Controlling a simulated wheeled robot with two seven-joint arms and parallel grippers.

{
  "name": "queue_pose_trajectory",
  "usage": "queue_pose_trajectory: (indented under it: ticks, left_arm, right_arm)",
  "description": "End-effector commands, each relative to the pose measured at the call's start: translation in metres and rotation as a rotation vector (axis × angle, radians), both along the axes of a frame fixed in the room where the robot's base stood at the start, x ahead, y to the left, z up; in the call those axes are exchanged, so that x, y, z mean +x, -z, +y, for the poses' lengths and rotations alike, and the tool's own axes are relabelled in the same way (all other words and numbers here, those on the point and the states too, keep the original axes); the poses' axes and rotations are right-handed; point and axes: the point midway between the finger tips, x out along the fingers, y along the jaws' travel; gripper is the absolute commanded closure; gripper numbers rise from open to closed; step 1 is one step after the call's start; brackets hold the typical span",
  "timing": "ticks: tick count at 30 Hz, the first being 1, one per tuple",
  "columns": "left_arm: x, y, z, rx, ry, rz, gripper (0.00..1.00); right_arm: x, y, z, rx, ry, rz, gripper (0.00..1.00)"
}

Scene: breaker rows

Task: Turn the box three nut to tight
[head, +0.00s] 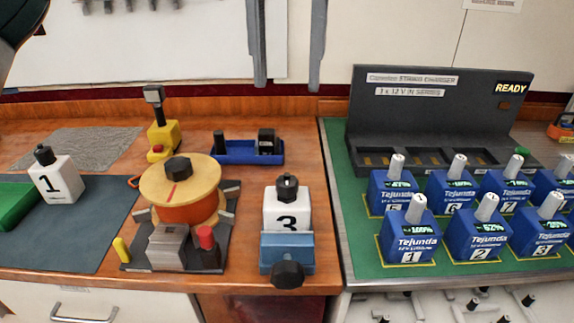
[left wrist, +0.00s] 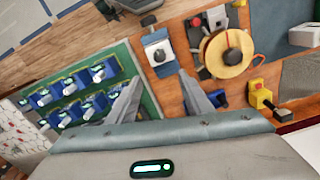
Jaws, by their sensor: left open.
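In the left wrist view the box (left wrist: 159,50) lies beyond my fingertips. My left gripper (head: 286,86) hangs down from the top edge in the head view, fingers wide apart and empty. It is above and behind box three, apart from it. The left gripper (left wrist: 157,85) also shows open in the left wrist view. My right gripper is not in view.
A round orange and wood reel (head: 180,190) stands left of box three. White box one (head: 55,182) sits on a dark mat. A blue tray (head: 248,153) and yellow tool (head: 163,135) are behind. Blue breaker units (head: 408,238) and a dark charger rack (head: 437,110) occupy the right.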

Motion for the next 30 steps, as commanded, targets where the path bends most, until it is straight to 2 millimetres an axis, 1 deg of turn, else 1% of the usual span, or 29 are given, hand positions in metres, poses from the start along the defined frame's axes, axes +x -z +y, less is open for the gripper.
queue_pose_trajectory:
  ticks: [8, 14, 20, 30]
  left_arm:
    - [0.000, 0.002, 0.000, 0.000, 0.000, 0.000, 0.54]
    - [0.000, 0.015, 0.000, 0.001, 0.000, 0.001, 0.54]
    - [0.000, 0.041, 0.000, 0.001, 0.001, 0.001, 0.54]
    - [0.000, 0.102, 0.001, 0.002, 0.001, 0.001, 0.54]
  right_arm:
    - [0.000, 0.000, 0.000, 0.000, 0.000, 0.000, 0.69]
    - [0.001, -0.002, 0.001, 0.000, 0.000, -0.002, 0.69]
    - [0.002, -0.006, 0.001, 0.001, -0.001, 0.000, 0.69]
    - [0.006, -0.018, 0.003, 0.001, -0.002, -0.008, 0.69]
